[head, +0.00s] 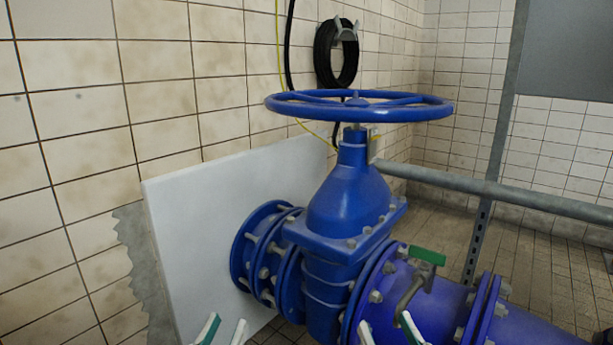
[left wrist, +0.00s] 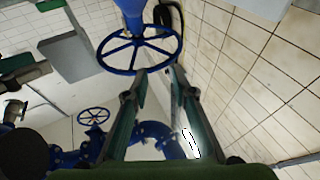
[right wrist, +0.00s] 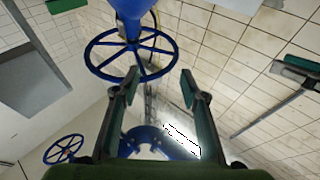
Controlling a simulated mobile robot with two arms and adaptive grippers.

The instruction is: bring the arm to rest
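My left gripper (head: 224,330) shows only its fingertips at the bottom edge of the head view, left of the blue valve (head: 345,210). My right gripper (head: 388,330) also shows only its tips at the bottom edge, in front of the blue pipe. Both are open with nothing between the fingers, as the left wrist view (left wrist: 160,72) and the right wrist view (right wrist: 160,78) also show. The valve's blue handwheel (head: 358,104) stands above and beyond both grippers, touched by neither. My arms are otherwise out of the head view.
A blue flanged pipe (head: 520,330) with a green-handled small valve (head: 428,256) runs to the lower right. A white panel (head: 220,220) stands behind the valve on the left. A grey rail (head: 500,192) crosses at right. A black hose coil (head: 337,53) hangs on the tiled wall.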

